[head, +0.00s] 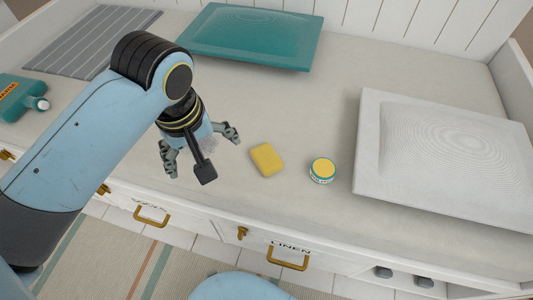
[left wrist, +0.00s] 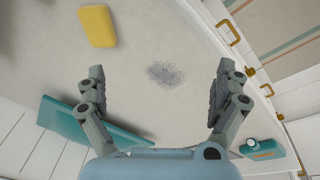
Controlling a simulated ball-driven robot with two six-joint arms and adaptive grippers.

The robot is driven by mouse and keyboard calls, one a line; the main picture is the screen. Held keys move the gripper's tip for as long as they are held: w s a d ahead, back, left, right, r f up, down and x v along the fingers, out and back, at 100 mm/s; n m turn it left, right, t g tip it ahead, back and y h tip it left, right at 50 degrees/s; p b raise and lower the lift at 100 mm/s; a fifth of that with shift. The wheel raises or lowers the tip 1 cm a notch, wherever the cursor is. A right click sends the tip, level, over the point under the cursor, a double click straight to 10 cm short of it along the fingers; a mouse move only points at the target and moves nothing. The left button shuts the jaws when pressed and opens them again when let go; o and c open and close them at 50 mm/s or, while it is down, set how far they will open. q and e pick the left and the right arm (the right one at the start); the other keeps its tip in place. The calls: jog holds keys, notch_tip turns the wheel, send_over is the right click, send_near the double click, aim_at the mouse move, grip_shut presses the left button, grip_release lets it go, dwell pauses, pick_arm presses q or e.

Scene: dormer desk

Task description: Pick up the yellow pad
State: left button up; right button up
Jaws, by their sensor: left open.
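The yellow pad (head: 267,160) lies flat on the pale desk top, just left of a small round tin. My left gripper (head: 203,150) is left of the pad in the head view, apart from it, with its fingers spread and nothing between them. In the left wrist view the pad (left wrist: 97,26) lies at the upper left, beyond the fingers. The open left gripper (left wrist: 160,85) frames bare desk with a dark grey scribbled patch. My right gripper is not in view.
A round tin with a yellow lid (head: 322,170) stands right of the pad. A white tray (head: 370,160) is at the right, a teal tray (head: 300,55) and a striped grey mat (head: 90,45) at the back. A teal bottle (head: 18,97) is at the left.

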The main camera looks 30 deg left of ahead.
pick_arm(q)
jog(key=w+d+f+n, duration=0.3)
jog(key=w+n, duration=0.4)
jog(key=n, duration=0.3)
jog(key=n+g, duration=0.2)
jog(key=n, duration=0.7)
send_over(266, 156)
notch_tip(266, 156, down, 2)
jog(key=shift+h, duration=0.4)
notch_tip(266, 156, down, 6)
jog(key=shift+r+b, duration=0.25)
jog(key=shift+b, duration=0.9)
notch_tip(266, 156, down, 5)
jog(key=b, duration=0.2)
jog(key=shift+b, duration=0.3)
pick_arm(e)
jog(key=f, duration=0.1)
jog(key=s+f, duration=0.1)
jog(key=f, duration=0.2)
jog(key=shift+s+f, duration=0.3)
pick_arm(q)
jog(key=c, duration=1.1)
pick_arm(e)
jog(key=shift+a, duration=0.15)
pick_arm(q)
jog(key=shift+o, duration=0.2)
jog(key=shift+r, duration=0.1)
